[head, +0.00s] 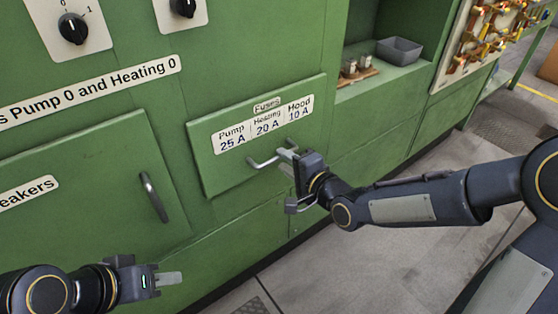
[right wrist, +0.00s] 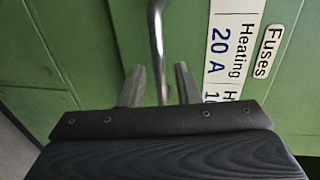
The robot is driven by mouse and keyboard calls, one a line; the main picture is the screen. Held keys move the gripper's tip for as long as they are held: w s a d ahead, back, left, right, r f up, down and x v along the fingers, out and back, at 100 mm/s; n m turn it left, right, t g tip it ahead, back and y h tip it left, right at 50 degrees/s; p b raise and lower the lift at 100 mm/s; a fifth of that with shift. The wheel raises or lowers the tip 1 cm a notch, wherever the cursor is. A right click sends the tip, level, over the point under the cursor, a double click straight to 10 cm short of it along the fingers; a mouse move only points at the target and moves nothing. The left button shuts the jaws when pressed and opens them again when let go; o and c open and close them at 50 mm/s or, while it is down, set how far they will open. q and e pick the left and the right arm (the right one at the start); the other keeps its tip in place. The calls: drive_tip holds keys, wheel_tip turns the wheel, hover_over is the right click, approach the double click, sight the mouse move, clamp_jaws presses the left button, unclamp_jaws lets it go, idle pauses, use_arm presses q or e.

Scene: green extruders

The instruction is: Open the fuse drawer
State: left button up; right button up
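The fuse drawer (head: 232,165) is a green front panel with a white label reading Fuses, Pump 25 A, Heating 20 A, Hood 10 A. It looks slightly proud of the cabinet face. Its metal bar handle (head: 264,163) is partly hidden by my right gripper (head: 287,157). In the right wrist view, the handle (right wrist: 156,45) runs between the two fingers of my right gripper (right wrist: 160,85), with gaps visible on both sides, so the fingers are open around it. My left gripper (head: 168,279) is at the lower left, away from the drawer; its fingers look close together.
A green breakers door (head: 95,200) with a vertical handle (head: 153,197) is left of the drawer. Black knobs (head: 73,28) are above. An open shelf at the right holds a grey bin (head: 399,51) and small fuses (head: 350,68). Grey floor (head: 370,260) is clear in front.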

sight(280, 158)
drive_tip(key=shift+x, duration=1.65)
drive_tip(key=shift+c, duration=0.2)
clamp_jaws()
